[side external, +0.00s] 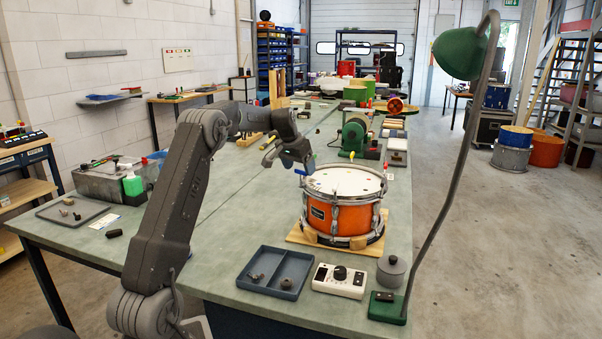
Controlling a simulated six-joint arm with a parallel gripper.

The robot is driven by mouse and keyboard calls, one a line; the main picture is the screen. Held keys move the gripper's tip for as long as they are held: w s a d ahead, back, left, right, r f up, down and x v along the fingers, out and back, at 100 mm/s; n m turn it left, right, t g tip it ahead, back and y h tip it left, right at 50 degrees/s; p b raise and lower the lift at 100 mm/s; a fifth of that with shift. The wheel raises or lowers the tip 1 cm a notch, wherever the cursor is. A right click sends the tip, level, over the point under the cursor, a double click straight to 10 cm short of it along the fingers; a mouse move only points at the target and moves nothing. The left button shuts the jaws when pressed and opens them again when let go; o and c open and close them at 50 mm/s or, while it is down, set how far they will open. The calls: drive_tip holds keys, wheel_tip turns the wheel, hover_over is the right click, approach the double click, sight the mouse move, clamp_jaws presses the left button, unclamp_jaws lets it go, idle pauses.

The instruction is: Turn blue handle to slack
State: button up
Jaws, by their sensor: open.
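An orange snare drum (336,217) with a white head and metal hoop sits on a wooden board (300,237) on the bench. A small blue handle (300,172) shows at the drum's left rim. My gripper (309,167) is open, pointing down just above the drum's left rim, close beside the blue handle. I cannot tell whether it touches the handle or how the handle is turned. A yellow handle (314,157) shows at the far left rim and a red one (385,167) at the far right.
A blue-grey two-part tray (252,288) with small parts, a white control box (338,281), a grey lidded pot (391,271) and a green lamp (460,52) stand in front of the drum. A green machine (354,136) stands behind it.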

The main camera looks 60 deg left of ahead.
sight(301, 176)
drive_tip(key=shift+x, duration=1.4)
drive_tip(key=shift+c, duration=0.2)
drive_tip(key=c, duration=0.9)
